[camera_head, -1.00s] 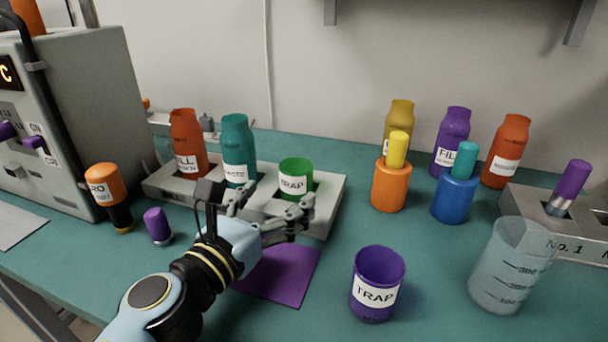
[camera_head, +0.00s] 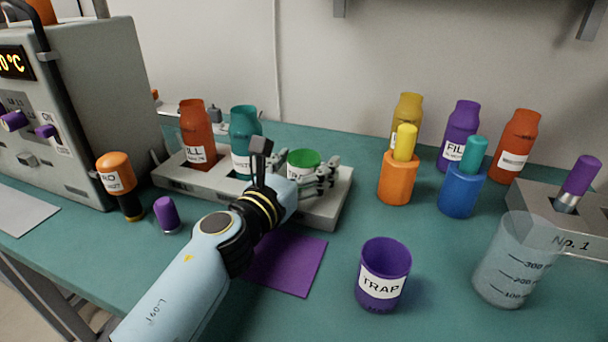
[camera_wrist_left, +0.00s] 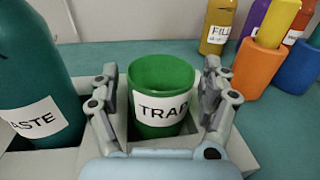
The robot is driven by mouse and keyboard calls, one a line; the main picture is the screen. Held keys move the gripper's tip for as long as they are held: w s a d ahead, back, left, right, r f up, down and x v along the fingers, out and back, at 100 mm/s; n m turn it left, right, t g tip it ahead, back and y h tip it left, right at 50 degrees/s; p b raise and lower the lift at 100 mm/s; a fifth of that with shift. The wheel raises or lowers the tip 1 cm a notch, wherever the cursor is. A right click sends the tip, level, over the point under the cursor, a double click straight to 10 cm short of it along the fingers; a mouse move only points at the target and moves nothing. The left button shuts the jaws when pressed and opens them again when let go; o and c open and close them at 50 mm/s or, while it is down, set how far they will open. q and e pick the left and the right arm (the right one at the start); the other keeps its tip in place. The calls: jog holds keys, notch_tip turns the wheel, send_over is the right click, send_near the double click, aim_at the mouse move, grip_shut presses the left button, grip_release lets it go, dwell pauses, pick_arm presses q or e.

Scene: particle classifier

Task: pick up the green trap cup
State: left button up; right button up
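The green trap cup (camera_head: 304,161) stands in the right-hand slot of the grey rack (camera_head: 322,211), and it also shows in the wrist view (camera_wrist_left: 163,92) with its white TRAP label facing me. My left gripper (camera_head: 293,166) is at the cup, its fingers apart on either side of it. In the wrist view the left gripper (camera_wrist_left: 161,75) shows gaps between the fingers and the cup wall. In the head view the hand hides the cup's lower part. My right gripper is not in view.
A teal waste bottle (camera_head: 244,135) and an orange-red bottle (camera_head: 196,130) stand left of the cup in the same rack. A purple trap cup (camera_head: 383,260) and a clear beaker (camera_head: 512,270) stand to the right. A purple mat (camera_head: 290,264) lies in front of the rack.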

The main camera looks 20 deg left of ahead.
pick_arm(q)
jog(key=c, duration=1.1)
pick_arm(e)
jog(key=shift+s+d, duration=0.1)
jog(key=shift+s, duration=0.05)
pick_arm(q)
jog(key=shift+r, duration=0.1)
jog(key=shift+c, duration=0.2)
